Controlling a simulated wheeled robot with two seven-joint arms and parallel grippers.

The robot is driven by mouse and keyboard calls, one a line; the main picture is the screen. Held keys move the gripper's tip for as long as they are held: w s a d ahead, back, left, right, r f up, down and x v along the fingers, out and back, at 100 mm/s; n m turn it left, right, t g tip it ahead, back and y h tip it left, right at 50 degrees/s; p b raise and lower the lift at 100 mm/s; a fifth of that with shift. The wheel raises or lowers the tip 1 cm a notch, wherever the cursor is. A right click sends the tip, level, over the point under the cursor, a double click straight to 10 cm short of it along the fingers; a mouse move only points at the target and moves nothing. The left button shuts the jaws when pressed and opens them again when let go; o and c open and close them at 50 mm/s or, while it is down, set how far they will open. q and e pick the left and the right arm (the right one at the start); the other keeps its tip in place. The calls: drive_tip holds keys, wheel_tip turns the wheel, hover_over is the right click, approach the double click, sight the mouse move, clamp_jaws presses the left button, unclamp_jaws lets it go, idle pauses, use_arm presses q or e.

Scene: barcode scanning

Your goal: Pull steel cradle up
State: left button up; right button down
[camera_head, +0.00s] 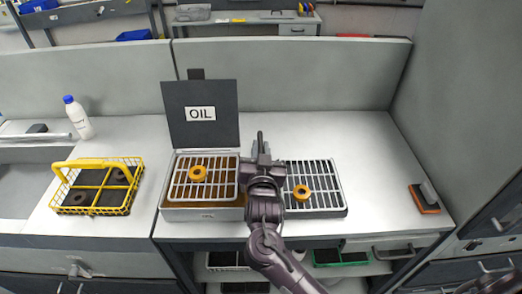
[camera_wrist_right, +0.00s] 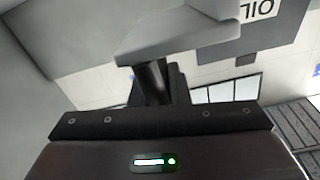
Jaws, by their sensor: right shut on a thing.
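The steel cradle (camera_head: 180,189) is a light metal grid with an orange ring (camera_head: 198,173) on it. It sits at the top of the open oil tank (camera_head: 200,214), with brown oil showing below its bars. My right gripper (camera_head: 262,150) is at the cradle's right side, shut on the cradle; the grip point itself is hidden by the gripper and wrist. The tank's dark lid (camera_head: 203,130), marked OIL, stands open behind. My left gripper is not in view.
A dark drain rack (camera_head: 325,182) with another orange ring (camera_head: 301,192) lies right of my gripper. A yellow basket (camera_head: 95,186) and a white bottle (camera_head: 79,118) stand left. An orange-based brush (camera_head: 425,198) lies far right. The counter between rack and brush is clear.

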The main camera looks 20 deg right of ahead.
drive_tip(key=shift+r, duration=0.5)
drive_tip(key=c, duration=1.6)
unclamp_jaws()
drive_tip(key=shift+o, duration=1)
drive_tip(key=shift+f, duration=0.1)
drive_tip(key=shift+a+f, duration=0.1)
drive_tip(key=shift+s+f, duration=0.15)
drive_tip(key=shift+s, duration=0.1)
drive_tip(key=b+v, duration=0.2)
drive_tip(key=v, duration=0.5)
drive_tip(key=shift+s, duration=0.15)
